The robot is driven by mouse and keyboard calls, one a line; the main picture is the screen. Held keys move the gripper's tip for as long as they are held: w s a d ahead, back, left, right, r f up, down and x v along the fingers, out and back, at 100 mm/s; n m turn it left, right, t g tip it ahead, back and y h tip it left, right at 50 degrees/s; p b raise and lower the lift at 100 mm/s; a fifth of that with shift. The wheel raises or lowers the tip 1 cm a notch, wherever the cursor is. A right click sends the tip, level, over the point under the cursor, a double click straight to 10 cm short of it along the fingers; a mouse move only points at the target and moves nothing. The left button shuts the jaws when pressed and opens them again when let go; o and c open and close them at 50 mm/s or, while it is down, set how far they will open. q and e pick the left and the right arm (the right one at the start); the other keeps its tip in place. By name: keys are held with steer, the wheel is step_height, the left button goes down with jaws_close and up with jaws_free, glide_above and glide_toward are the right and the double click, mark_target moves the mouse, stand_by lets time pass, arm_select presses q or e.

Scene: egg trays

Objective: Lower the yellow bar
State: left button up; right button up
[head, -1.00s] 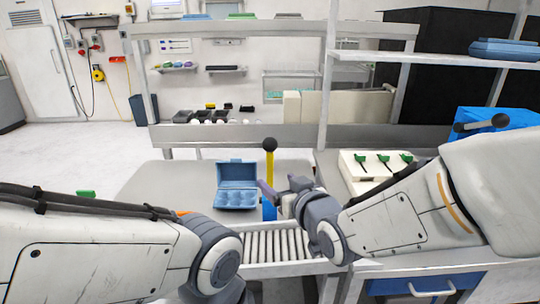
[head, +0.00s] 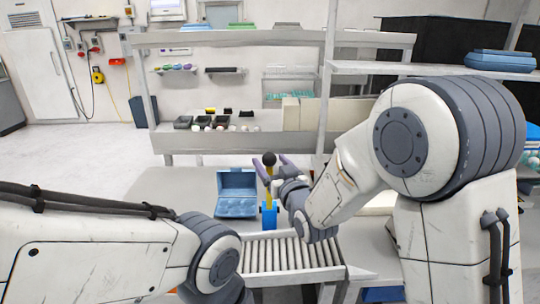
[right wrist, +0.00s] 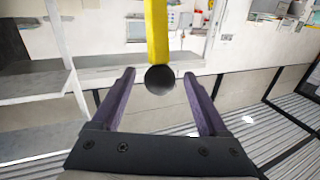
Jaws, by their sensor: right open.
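The yellow bar (head: 268,194) stands about upright on a blue base (head: 269,215), with a black ball knob (head: 269,158) on top. My right gripper (head: 275,165) is open at the upper part of the bar, its purple fingers on either side. In the right wrist view, the yellow bar (right wrist: 157,35) comes down from the top edge and its black knob (right wrist: 160,79) lies between the open fingertips, with gaps on both sides. My left gripper is outside the views; only my left arm shows.
An open blue egg carton (head: 237,206) sits on the table just left of the bar. A roller conveyor (head: 290,256) lies in front of the blue base. A shelf (head: 240,141) with dark trays and white eggs stands behind. The table left of the carton is clear.

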steer(key=shift+x, duration=0.8)
jaws_close()
stand_by(0.9)
